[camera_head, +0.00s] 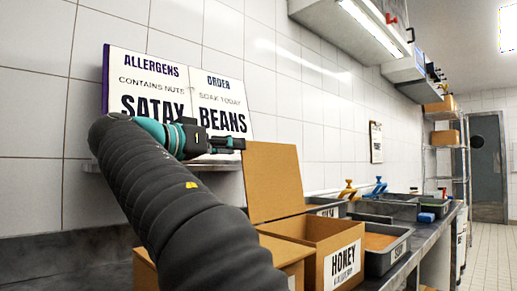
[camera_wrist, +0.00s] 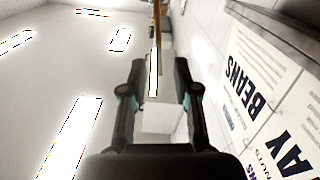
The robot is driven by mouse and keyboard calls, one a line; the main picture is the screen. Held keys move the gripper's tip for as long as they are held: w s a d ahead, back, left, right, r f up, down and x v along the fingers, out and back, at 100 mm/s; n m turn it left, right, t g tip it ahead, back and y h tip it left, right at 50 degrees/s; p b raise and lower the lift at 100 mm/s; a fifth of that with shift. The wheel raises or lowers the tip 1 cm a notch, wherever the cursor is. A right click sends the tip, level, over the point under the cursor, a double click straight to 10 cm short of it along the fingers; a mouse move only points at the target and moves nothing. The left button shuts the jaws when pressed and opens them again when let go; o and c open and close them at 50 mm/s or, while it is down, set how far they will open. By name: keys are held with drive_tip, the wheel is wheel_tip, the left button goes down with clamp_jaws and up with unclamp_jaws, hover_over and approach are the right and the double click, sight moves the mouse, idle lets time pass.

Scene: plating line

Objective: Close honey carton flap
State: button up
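The honey carton (camera_head: 338,262) is a brown box with a white HONEY label on the counter in the head view. Its brown flap (camera_head: 273,182) stands raised at the left side of the opening, nearly upright. My gripper (camera_head: 240,144) is above and to the left of the flap, near its top left corner, apart from it as far as I can tell. In the wrist view my gripper (camera_wrist: 157,75) has its two dark fingers spread with no object clearly held between them. My arm hides part of the carton's left side. I cannot make out the carton in the wrist view.
An open sign book (camera_head: 175,95) stands on a wall shelf behind my gripper. A grey tub (camera_head: 385,258) is right of the carton, and more tubs (camera_head: 400,199) stand behind it. A hood (camera_head: 350,30) hangs from the wall. The aisle floor (camera_head: 490,255) at right is clear.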

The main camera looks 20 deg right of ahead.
sight(261, 155)
drive_tip(key=x, duration=0.9)
drive_tip(key=shift+d+f+p, duration=0.1)
drive_tip(key=shift+d+p, duration=0.05)
drive_tip(key=shift+p, duration=0.25)
clamp_jaws()
